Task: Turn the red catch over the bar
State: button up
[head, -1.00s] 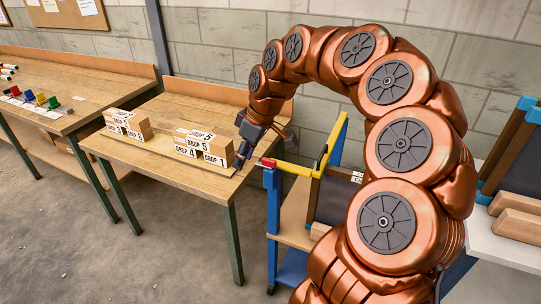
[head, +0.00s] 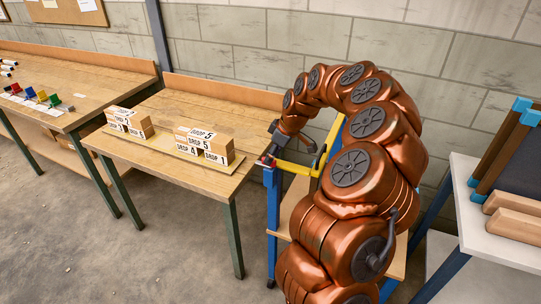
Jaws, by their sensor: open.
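The red catch (head: 264,162) is small and sits at the left end of the yellow bar (head: 295,168), on top of the blue post of the press frame. The bar runs level to the right toward a yellow upright. My gripper (head: 271,152) is open, with its dark fingers pointing down right at the catch and the bar's left end. It partly hides the catch. I cannot tell whether the fingers touch the catch, nor exactly how the catch is turned.
A wooden table (head: 160,147) to the left carries blocks marked DROP (head: 203,144) near its right end. A bench with coloured pieces (head: 40,96) stands farther left. A white-topped table (head: 500,235) with wooden blocks is at the right. The floor in front is clear.

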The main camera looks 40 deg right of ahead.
jog(key=shift+p+x, duration=0.3)
jog(key=shift+x, duration=0.85)
jog(key=shift+w, duration=0.1)
grip_shut()
